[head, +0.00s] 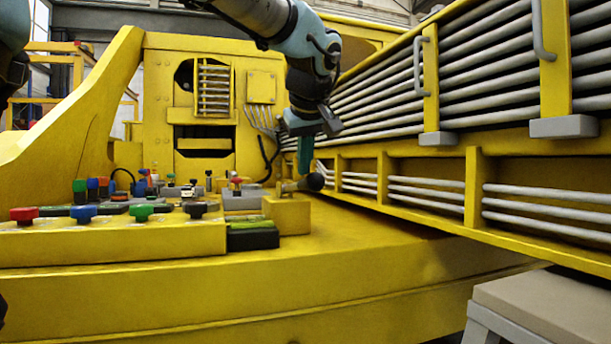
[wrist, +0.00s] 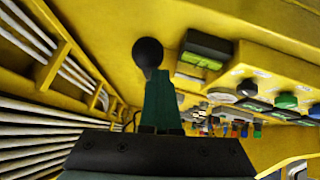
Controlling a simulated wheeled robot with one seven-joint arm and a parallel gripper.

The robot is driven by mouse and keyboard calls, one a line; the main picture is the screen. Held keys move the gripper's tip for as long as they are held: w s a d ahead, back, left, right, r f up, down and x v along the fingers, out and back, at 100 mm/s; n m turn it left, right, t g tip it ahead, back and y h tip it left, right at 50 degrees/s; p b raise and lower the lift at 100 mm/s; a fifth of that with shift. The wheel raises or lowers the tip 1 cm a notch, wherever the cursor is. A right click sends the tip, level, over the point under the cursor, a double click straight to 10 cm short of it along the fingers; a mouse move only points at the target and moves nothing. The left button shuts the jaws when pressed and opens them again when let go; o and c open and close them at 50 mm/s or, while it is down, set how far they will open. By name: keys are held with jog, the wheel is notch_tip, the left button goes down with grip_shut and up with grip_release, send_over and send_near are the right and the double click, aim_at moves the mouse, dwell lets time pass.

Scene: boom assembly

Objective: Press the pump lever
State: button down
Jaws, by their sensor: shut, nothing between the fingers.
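The pump lever (head: 294,186) is a short, roughly level bar on a yellow block (head: 288,216), ending in a black ball knob (head: 315,182) at the right. In the wrist view the knob (wrist: 148,52) shows just past my fingertips, and it hides the bar. My gripper (head: 304,172) points down with its teal fingers shut and empty. In the head view its tips are right at the lever, next to the knob. I cannot tell whether they touch it. The closed fingers also show in the wrist view (wrist: 159,78).
A yellow panel (head: 120,242) with red, blue, green and black knobs lies left of the lever. A black-green box (head: 252,237) sits by the block. A yellow frame with grey pipes (head: 475,165) runs along the right. The yellow deck in front (head: 350,240) is clear.

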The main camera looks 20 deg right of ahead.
jog(key=v, duration=0.6)
jog(key=shift+s+f, duration=0.3)
jog(key=shift+s, duration=0.05)
jog(key=c, duration=1.6)
grip_release()
